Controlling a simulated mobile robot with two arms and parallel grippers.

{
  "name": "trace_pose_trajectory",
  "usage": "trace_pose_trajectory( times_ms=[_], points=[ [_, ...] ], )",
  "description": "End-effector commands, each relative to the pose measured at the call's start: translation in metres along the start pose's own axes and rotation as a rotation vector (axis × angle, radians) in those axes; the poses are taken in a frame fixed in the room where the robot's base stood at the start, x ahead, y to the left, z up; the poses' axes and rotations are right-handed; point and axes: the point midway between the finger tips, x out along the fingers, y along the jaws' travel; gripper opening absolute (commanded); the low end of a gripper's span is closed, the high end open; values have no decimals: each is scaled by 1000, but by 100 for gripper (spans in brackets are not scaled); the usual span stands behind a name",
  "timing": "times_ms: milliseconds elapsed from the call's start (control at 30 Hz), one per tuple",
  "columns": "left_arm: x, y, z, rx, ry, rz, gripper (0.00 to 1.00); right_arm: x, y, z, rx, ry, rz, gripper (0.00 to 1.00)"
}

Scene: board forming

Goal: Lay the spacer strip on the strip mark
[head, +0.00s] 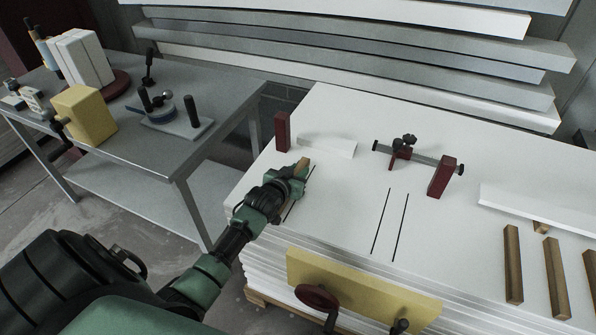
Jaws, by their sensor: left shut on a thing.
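My left gripper (293,180) is shut on a wooden spacer strip (302,166). Only the strip's far end shows beyond the fingers; the rest is hidden by the gripper. The gripper is over the left pair of black lines (291,209) on the white board stack (335,226), and covers much of that pair. I cannot tell whether the strip touches the board. A second pair of black lines (389,225) lies bare in the middle of the board. My right gripper is not in view.
Beyond the gripper stand a dark red block (282,131), a white bar (327,146) and a clamp (405,153) with a red block (441,177). Several wooden strips (513,264) lie at right near a white board (535,210). A yellow plate (361,291) is at the front edge.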

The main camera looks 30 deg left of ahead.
Motion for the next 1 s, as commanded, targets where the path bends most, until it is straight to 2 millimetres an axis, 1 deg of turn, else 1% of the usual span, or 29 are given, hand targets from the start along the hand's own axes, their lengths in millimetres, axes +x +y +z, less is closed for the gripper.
trace_pose_trajectory(
  times_ms=[300, 333, 367, 400, 633, 667, 700, 1000],
  points=[
    [2, 0, 5, 0, 1, 0, 0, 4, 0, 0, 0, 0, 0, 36],
    [2, 0, 5, 0, 1, 0, 31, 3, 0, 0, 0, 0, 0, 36],
    [2, 0, 4, 0, 1, 0, 39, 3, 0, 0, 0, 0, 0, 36],
    [2, 0, 4, 0, 1, 0, 50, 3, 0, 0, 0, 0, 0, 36],
    [2, 0, 5, 0, 0, 0, 50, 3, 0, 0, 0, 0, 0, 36],
    [2, 0, 5, 0, -1, 0, 53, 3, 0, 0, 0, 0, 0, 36],
    [2, 0, 5, 0, -1, 0, 64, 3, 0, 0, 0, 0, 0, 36],
    [2, 0, 5, 0, -1, 0, 65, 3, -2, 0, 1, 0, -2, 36]
  ],
)
